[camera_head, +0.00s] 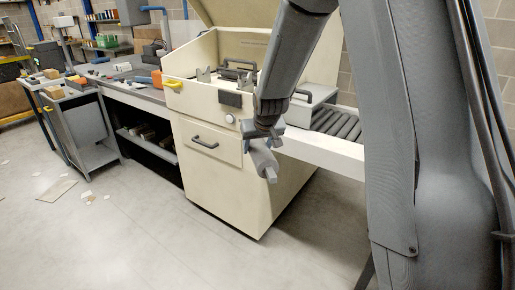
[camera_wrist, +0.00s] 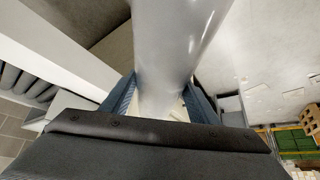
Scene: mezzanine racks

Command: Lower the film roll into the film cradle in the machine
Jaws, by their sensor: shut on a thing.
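My gripper (camera_wrist: 160,108) is shut on the film roll (camera_wrist: 175,40), a pale, shiny cylinder between its two blue-grey fingers in the wrist view. In the head view the roll (camera_head: 263,162) hangs tilted below my gripper, in front of the cream machine (camera_head: 210,165) and above the floor. The machine's lid is raised. Inside its open top, grey upright brackets (camera_head: 204,74) show, which look like the film cradle; my arm hides part of the top's right side. The roll is outside the machine, lower than its top edge.
A roller conveyor (camera_head: 335,122) runs off the machine's right side. A long grey bench (camera_head: 125,72) with an orange and a blue item stands to the left. A drawer with a dark handle (camera_head: 205,143) is on the machine's front. The floor in front is mostly clear, with scattered papers (camera_head: 57,190).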

